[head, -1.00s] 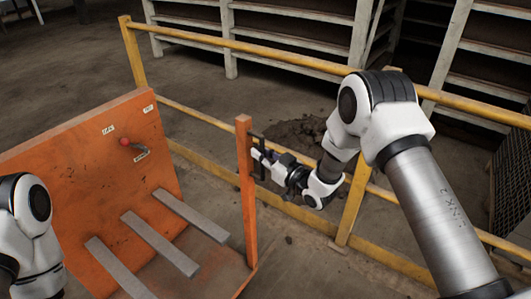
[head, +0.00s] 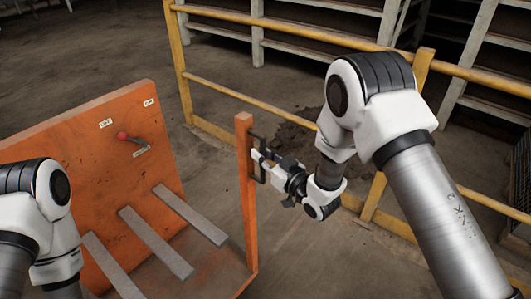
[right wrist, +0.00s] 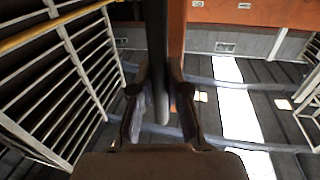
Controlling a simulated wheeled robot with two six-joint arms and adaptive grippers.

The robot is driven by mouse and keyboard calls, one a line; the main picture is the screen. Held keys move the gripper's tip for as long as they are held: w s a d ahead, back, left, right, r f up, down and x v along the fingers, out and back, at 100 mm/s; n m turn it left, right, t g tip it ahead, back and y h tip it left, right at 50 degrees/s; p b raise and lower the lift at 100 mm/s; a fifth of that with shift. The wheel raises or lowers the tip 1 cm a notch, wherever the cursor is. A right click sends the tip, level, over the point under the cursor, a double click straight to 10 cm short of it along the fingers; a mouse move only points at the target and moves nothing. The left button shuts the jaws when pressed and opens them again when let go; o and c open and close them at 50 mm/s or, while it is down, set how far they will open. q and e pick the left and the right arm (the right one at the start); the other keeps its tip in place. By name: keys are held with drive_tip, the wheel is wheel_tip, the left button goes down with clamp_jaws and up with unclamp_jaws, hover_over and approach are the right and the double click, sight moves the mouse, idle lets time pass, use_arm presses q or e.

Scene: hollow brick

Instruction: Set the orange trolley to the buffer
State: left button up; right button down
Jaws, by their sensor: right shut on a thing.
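The orange trolley (head: 75,150) stands at the left and lower middle of the head view. It has a tall back panel, grey slats (head: 155,243), a red-knobbed lever (head: 123,136) and an upright orange post (head: 243,190). My right gripper (head: 263,166) is shut on the dark handle (head: 252,150) on the right side of this post. In the right wrist view the dark handle bar (right wrist: 157,45) runs between the fingers of my right gripper (right wrist: 160,98). My left arm shows at the lower left, but its gripper is out of view. No buffer can be made out.
A yellow railing (head: 230,97) runs behind the trolley and to the right, close beyond my right arm. A dark dirt heap (head: 297,132) lies on the floor at the railing. Pale shelving (head: 320,30) stands beyond. Open floor (head: 90,55) lies behind the panel.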

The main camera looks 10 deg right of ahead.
drive_tip(key=shift+a, duration=0.1)
drive_tip(key=c, duration=1.4)
unclamp_jaws()
drive_tip(key=shift+f, duration=0.1)
drive_tip(key=shift+o, duration=1.3)
drive_tip(key=shift+s+a, duration=0.1)
drive_tip(key=shift+s, duration=0.05)
drive_tip(key=v, duration=1.2)
